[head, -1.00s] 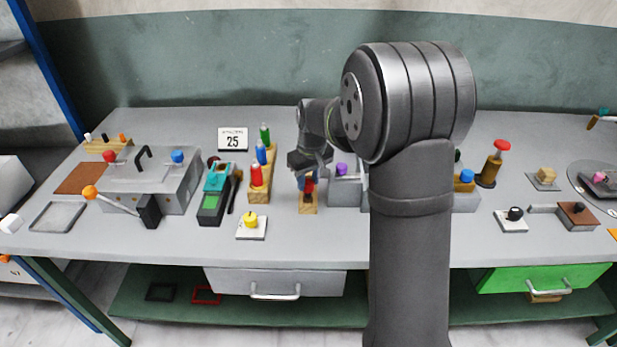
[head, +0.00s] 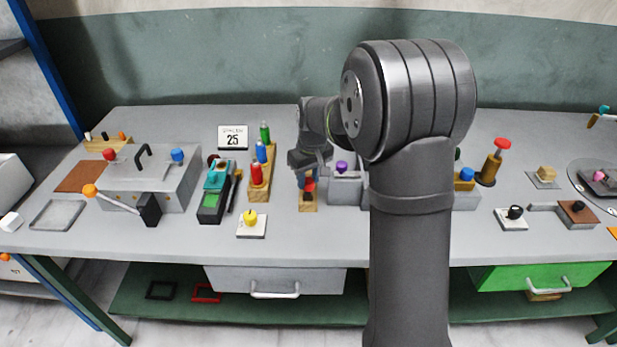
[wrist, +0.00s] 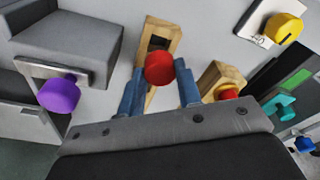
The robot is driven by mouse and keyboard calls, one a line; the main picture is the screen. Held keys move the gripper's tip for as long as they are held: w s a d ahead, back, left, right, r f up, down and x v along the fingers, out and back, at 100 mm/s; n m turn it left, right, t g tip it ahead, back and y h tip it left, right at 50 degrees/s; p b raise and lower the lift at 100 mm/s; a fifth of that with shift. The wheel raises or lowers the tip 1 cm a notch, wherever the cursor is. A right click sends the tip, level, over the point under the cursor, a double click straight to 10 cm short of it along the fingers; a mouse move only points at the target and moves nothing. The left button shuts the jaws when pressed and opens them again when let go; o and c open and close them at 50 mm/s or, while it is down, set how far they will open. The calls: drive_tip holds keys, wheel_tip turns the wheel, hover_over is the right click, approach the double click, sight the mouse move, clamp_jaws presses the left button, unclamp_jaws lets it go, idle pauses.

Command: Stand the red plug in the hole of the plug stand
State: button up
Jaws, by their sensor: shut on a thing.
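The red plug (wrist: 159,68) is between the two blue fingers of my gripper (wrist: 160,82) in the wrist view, and the fingers are shut on it. Its round red top faces the camera; its lower part is hidden. The wooden plug stand (wrist: 168,32) is just beyond the plug, with a dark opening showing in its top. In the head view, my gripper (head: 307,180) holds the red plug (head: 310,187) low over the wooden plug stand (head: 308,208). I cannot tell whether the plug touches the stand or enters the hole.
A wooden rack (head: 257,191) with red, blue and green pieces stands close on the left. A grey block with a purple knob (head: 342,168) is close on the right. A yellow knob on a white plate (head: 251,226) lies front left. The table in front is clear.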

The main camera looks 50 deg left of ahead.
sight(309, 182)
drive_tip(key=shift+f, duration=1.9)
drive_tip(key=o, duration=1.1)
drive_tip(key=shift+c, duration=0.2)
wheel_tip(309, 182, up, 17)
drive_tip(key=d, duration=0.2)
drive_tip(key=shift+s, duration=0.2)
drive_tip(key=f, duration=0.5)
drive_tip(key=a+f, duration=0.1)
drive_tip(key=f, duration=0.5)
drive_tip(key=a+f, duration=0.1)
drive_tip(key=f, duration=0.5)
drive_tip(key=shift+w+f, duration=0.1)
drive_tip(key=shift+w, duration=0.1)
drive_tip(key=shift+r, duration=0.2)
